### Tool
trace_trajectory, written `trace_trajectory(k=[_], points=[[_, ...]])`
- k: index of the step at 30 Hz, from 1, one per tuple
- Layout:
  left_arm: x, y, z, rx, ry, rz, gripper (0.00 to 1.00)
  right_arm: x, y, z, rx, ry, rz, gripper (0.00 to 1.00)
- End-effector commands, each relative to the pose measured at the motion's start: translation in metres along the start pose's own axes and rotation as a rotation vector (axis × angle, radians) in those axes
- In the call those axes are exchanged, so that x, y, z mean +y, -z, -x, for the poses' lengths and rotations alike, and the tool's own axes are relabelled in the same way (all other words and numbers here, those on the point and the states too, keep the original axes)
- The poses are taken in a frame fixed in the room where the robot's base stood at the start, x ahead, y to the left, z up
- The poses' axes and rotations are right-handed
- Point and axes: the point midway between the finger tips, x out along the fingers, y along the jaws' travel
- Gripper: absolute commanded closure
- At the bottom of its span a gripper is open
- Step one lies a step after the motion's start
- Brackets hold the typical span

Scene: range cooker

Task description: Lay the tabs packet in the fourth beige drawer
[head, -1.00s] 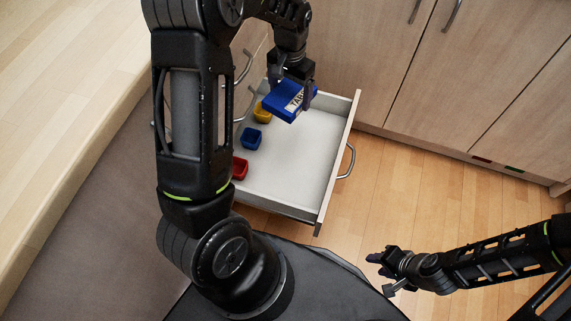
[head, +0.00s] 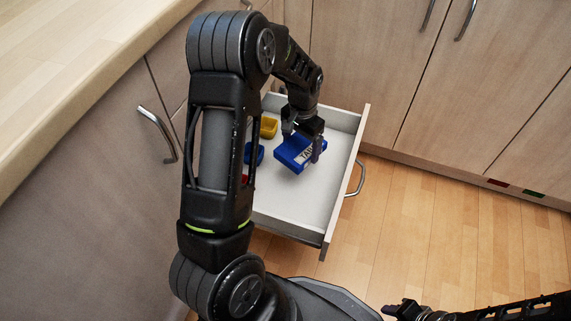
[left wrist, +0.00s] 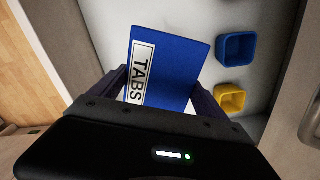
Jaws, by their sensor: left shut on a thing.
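The tabs packet (head: 294,153) is a blue box with a white label reading TABS. My left gripper (head: 304,142) is shut on it and holds it over the open drawer (head: 310,204). In the left wrist view the packet (left wrist: 180,68) sits between the two fingers, with the pale drawer floor beyond it. I cannot tell exactly how high it is above the floor. My right gripper (head: 402,310) is at the bottom edge, low over the floor and away from the drawer; its jaws are unclear.
In the drawer's left part are a yellow bin (head: 268,127), a blue bin (head: 258,154) and a red bin (head: 245,179), partly hidden by my left arm. The drawer's right part is clear. Cabinet doors (head: 370,60) stand behind; a worktop (head: 70,60) is at left.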

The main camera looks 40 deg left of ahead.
Motion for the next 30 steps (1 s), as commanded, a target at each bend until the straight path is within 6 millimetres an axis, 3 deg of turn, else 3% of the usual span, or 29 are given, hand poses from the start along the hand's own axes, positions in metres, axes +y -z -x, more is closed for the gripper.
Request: trace_trajectory(k=[6, 17, 27, 30], points=[[0.000, 0.000, -0.038, -0.001, 0.000, 0.001, 0.70, 0.005, 0.001, -0.017, 0.008, 0.000, -0.001, 0.64], [0.000, 0.000, -0.041, 0.001, 0.000, 0.000, 0.70, 0.005, 0.002, -0.018, 0.009, 0.000, -0.001, 0.64], [-0.001, 0.000, -0.088, 0.000, 0.001, 0.000, 0.70, 0.012, 0.003, -0.039, 0.017, -0.001, -0.002, 0.64], [0.000, 0.000, -0.091, 0.001, 0.001, 0.000, 0.70, 0.012, 0.004, -0.040, 0.019, -0.001, -0.002, 0.64]])
